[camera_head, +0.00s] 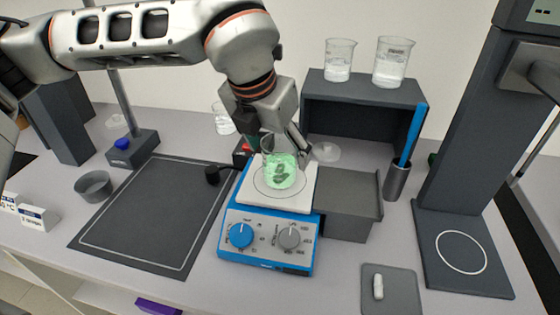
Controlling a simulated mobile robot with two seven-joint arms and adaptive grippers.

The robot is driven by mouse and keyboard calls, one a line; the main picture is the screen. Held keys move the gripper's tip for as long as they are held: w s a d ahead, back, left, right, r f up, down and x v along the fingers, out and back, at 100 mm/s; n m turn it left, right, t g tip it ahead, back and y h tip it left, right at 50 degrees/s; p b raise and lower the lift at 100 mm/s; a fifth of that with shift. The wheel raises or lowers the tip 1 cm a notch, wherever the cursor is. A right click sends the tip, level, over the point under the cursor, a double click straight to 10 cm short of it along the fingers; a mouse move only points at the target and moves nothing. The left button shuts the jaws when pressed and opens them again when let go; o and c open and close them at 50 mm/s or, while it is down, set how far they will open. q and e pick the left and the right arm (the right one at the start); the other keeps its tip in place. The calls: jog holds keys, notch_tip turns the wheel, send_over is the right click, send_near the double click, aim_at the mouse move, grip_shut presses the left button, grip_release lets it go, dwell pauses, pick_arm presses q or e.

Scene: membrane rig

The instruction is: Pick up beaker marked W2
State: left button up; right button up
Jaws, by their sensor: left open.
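My left gripper (272,136) points down from above and is open, with its fingers around or just behind the rim of a glass beaker (281,170). That beaker holds green liquid and stands upright on the white top of a blue hotplate (268,235). Two clear beakers stand on the dark shelf, a left one (338,68) and a right one (391,68). Another glass (222,122) stands behind the hotplate, partly hidden. I cannot read a W2 mark on any of them. My right gripper is not in view.
A dark mat (150,215) lies left of the hotplate, with a grey bowl (93,186) beside it. A dark box (350,205) stands right of the hotplate. A holder (397,182) with a blue stick stands further right, before a tall dark stand (470,150).

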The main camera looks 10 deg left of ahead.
pick_arm(q)
jog(key=shift+x, duration=1.65)
jog(key=c, duration=1.4)
jog(key=shift+r, duration=0.1)
